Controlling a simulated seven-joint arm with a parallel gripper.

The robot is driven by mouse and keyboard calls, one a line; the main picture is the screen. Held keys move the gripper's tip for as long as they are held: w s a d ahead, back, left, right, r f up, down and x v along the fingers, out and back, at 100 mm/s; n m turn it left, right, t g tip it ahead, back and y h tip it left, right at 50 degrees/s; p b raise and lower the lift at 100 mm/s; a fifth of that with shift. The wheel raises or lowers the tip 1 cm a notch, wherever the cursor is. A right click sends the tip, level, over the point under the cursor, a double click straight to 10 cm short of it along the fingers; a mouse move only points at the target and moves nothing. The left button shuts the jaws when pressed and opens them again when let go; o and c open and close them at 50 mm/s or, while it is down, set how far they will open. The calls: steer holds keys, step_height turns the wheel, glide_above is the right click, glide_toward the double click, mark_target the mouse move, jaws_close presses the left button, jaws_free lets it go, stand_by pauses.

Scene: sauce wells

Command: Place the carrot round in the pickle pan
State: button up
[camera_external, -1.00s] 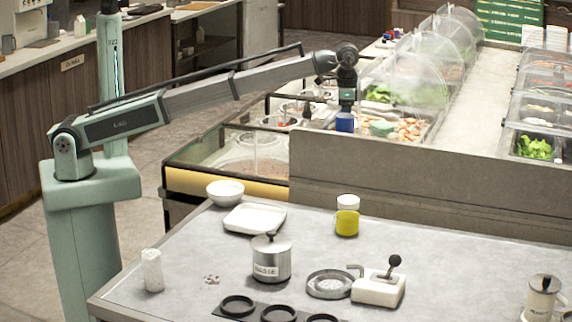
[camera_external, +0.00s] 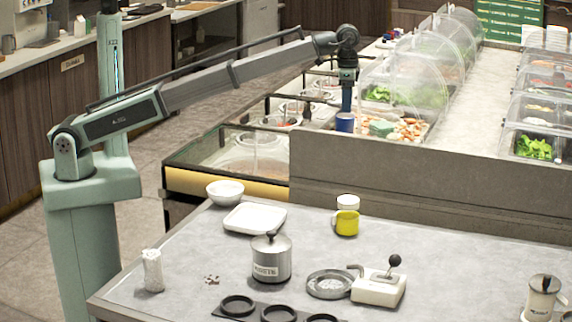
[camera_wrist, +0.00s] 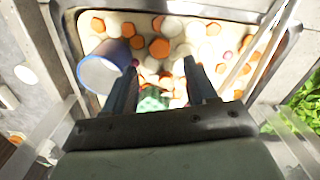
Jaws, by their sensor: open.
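Several orange carrot rounds (camera_wrist: 159,48) lie mixed with pale slices in a tray (camera_wrist: 262,40) under my gripper in the wrist view. In the outside view these orange and pale pieces (camera_external: 408,128) lie under a clear cover at the counter. My gripper (camera_wrist: 160,66) is open, its two fingers apart over the pieces, with nothing seen held between them. It also shows in the outside view (camera_external: 347,108), pointing down just behind a blue cup. I cannot tell which container is the pickle pan.
A green piece (camera_wrist: 152,99) lies between the fingers' bases. Clear curved covers (camera_external: 418,85) stand right of my gripper. Leafy greens (camera_wrist: 298,110) lie at right.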

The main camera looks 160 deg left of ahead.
step_height(320, 180, up, 6)
steer(key=shift+r, duration=0.15)
stand_by(0.6)
